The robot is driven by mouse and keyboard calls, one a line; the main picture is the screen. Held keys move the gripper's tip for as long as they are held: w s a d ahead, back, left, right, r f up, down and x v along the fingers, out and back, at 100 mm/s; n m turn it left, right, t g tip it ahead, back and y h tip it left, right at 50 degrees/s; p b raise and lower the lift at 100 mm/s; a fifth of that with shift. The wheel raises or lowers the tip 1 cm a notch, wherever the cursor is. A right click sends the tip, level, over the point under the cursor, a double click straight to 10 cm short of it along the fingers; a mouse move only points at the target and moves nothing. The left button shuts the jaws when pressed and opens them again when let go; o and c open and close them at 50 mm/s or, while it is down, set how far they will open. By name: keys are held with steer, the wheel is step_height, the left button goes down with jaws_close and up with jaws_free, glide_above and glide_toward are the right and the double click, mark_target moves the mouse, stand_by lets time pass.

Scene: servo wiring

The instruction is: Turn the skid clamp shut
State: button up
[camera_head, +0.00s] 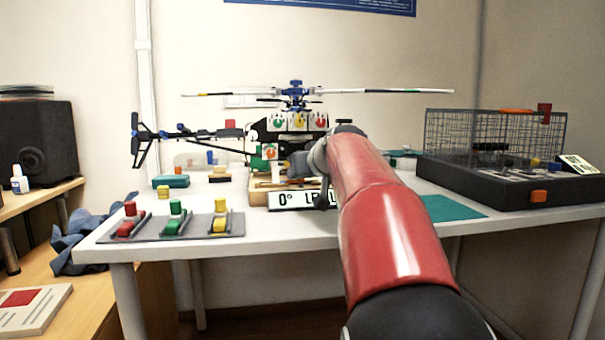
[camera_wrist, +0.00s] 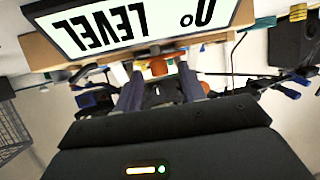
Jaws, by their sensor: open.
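A model helicopter (camera_head: 296,95) with a blue rotor hub stands at the back middle of the white table. My gripper (camera_head: 287,164) is low in front of it, behind the "0° LEVEL" sign, and partly hidden by my arm. In the wrist view my gripper (camera_wrist: 160,74) is open, its two dark fingers apart. An orange-brown rounded part (camera_wrist: 158,66) shows between the fingertips; it may be the skid clamp. I cannot tell whether the fingers touch it. In the head view I cannot make out the clamp.
The "0° LEVEL" sign (camera_head: 297,199) fronts a wooden stand close to my gripper. A grey panel (camera_head: 150,236) with red, green and yellow levers lies front left. A black box with a wire cage (camera_head: 493,138) stands right. A green mat (camera_head: 450,208) lies bare.

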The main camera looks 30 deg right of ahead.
steer(key=shift+w, duration=0.25)
steer(key=shift+c, duration=0.2)
jaws_close()
